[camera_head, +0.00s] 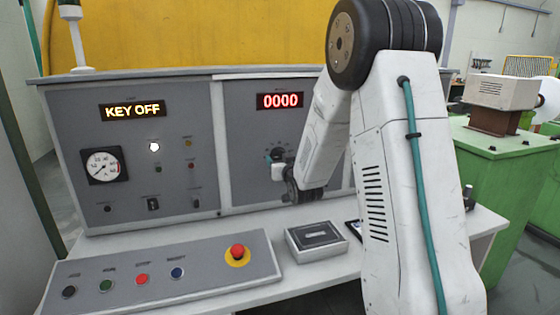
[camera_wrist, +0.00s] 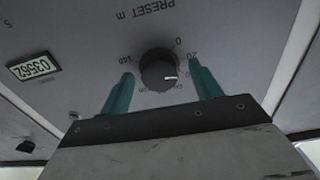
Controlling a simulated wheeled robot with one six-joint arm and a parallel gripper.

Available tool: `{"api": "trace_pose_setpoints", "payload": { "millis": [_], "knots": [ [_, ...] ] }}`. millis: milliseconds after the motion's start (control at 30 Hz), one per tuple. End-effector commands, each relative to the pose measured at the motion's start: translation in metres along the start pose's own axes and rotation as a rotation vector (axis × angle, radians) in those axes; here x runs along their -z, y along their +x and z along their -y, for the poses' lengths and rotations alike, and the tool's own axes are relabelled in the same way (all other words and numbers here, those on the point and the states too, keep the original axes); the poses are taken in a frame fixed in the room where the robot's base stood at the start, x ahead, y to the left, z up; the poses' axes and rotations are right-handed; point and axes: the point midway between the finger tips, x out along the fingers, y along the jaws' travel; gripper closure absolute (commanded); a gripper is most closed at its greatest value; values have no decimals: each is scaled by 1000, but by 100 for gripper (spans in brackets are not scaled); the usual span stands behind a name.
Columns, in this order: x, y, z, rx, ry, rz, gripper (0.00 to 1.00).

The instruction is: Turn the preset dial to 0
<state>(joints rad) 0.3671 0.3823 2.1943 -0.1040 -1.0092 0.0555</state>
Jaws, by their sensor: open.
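The preset dial (camera_wrist: 157,72) is a round black knob on the grey panel, under the upside-down words PRESET m in the wrist view. Its white mark points right and slightly down, past the 20, toward a part of the scale hidden by a finger. The 0 (camera_wrist: 178,42) is at the upper right of the knob. My gripper (camera_wrist: 161,69) is open, its two green fingers on either side of the knob with gaps.
A red display (camera_head: 280,101) reads 0000 and an amber display (camera_head: 132,110) reads KEY OFF. A sloped button box (camera_head: 210,270) with a red emergency stop (camera_head: 237,252) and a small grey box (camera_head: 316,241) sit on the desk below my arm.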

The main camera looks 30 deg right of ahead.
Motion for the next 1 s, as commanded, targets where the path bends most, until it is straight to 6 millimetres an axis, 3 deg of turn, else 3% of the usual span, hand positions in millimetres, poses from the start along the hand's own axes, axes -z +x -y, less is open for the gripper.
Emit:
{"api": "trace_pose_setpoints", "payload": {
  "millis": [300,467,1000],
  "knots": [
    [0,4,-1,-1,0,1,36],
    [0,4,-1,-1,0,1,81],
    [0,4,0,2,-20,1,81]
  ]
}}
